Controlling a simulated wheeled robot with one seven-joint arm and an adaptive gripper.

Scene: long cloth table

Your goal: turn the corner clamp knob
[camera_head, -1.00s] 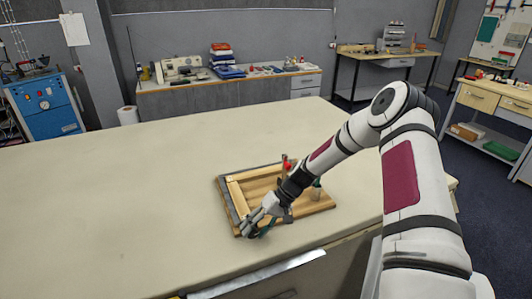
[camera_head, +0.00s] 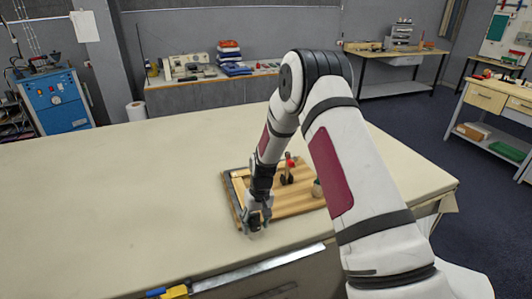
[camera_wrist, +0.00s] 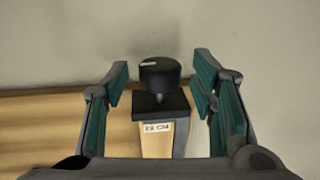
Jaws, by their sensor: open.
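The black corner clamp knob (camera_wrist: 160,73) shows in the wrist view, standing on a dark clamp block (camera_wrist: 160,104) at the end of a pale wooden bar with a small printed label (camera_wrist: 157,127). My gripper (camera_wrist: 162,85) is open, with one green-lined finger on each side of the knob and a visible gap on both sides. In the head view my gripper (camera_head: 256,222) points down at the near left corner of the wooden board (camera_head: 295,205), and hides the knob there.
A red-topped clamp (camera_head: 288,168) and a small pale cylinder (camera_head: 317,188) stand on the board. A metal strip (camera_head: 262,271) runs along the table's near edge, with a yellow item (camera_head: 176,292) at its left. The cloth table (camera_head: 120,200) is clear to the left.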

